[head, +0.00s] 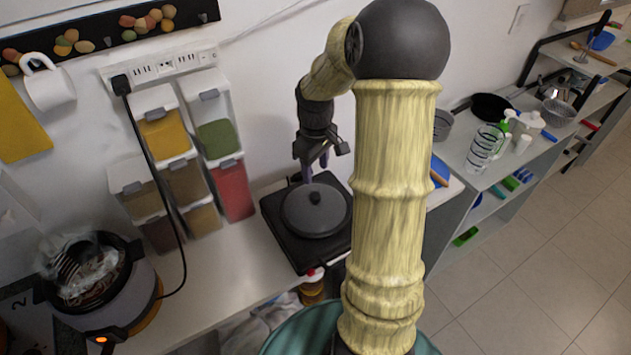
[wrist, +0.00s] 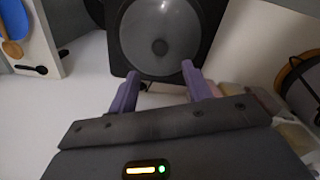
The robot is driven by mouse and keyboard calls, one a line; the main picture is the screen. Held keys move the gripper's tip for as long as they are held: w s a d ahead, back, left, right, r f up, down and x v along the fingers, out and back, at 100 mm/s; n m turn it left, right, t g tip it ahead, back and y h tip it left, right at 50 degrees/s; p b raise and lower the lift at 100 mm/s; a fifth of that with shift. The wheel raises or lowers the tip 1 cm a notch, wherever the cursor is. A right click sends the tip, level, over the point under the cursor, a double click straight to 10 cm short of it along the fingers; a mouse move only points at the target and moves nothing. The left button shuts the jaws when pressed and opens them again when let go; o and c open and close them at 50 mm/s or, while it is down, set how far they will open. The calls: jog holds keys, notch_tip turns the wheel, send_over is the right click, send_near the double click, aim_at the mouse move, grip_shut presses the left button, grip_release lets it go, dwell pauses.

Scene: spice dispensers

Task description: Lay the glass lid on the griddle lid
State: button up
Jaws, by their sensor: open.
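The griddle lid (head: 316,212) is a dark round lid with a central knob, lying flat on the black square griddle (head: 272,222). In the wrist view the griddle lid (wrist: 140,30) shows at the top, beyond my fingers. My gripper (head: 322,160) is above the back of the griddle in the head view. Its purple fingers (wrist: 158,82) are spread apart with nothing between them. A clear, shiny shape that looks like the glass lid (head: 98,268) is at the round cooker at far left; its exact pose is hard to tell.
The cooker (head: 130,292) has an orange light; its black cord (head: 183,250) runs up to a wall socket. Spice dispensers (head: 230,185) stand left of the griddle. Bare white counter (head: 220,262) lies between cooker and griddle. My arm hides the counter right of the griddle.

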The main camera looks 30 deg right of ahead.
notch_tip(320, 180, up, 2)
jog(key=shift+s+a, duration=0.1)
jog(key=shift+f, duration=0.1)
dwell(0.4)
jog(key=s+a+m+t, duration=0.2)
jog(key=s+a+m, duration=0.2)
jog(key=s+a, duration=0.8)
jog(key=shift+s+a+f+m+t, duration=0.2)
jog(key=shift+a+f+m+t, duration=0.15)
jog(key=shift+a, duration=0.4)
